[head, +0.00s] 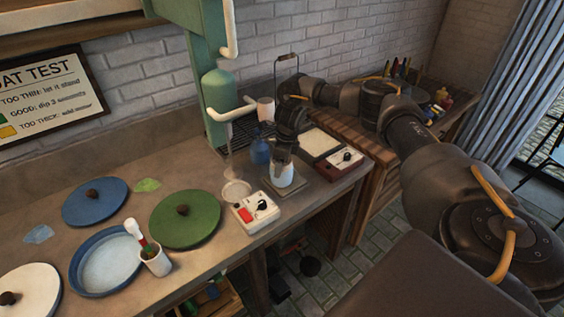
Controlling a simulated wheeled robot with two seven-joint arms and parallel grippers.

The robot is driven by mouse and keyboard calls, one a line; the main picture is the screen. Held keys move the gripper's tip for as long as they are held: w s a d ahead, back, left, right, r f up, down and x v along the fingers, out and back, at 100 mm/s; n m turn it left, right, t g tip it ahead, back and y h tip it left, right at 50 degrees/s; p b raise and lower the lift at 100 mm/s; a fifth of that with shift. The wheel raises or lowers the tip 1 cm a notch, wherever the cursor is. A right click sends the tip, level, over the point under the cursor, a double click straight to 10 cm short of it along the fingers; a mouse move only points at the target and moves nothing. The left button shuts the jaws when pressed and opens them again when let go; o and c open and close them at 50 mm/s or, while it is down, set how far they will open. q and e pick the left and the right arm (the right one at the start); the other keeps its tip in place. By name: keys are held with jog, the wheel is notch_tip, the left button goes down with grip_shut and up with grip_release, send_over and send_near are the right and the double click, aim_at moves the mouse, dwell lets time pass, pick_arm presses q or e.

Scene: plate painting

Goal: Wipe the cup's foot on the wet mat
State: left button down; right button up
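A white cup (281,176) is upright below my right gripper (283,157), whose fingers are around its upper part and seem shut on it. The gripper hides the cup's rim. The cup is over a grey-brown square mat (300,185) near the table's front edge; I take this to be the wet mat. I cannot tell whether the cup's foot touches it. My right arm reaches in from the right. My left gripper is not in view.
A control box with a red patch (256,212) and a small white dish (236,190) are left of the mat. A blue jar (260,153) stands behind. A pale framed board (318,143) and a dark red box (336,167) are at right. Lidded glaze tubs (188,222) fill the left.

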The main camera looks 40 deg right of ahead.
jog(key=shift+d+f, duration=0.1)
jog(key=shift+d, duration=1.5)
jog(key=shift+a, duration=0.9)
jog(key=shift+a+p, duration=0.35)
jog(key=shift+a, duration=0.45)
jog(key=shift+s+f, duration=0.1)
jog(key=shift+d, duration=0.25)
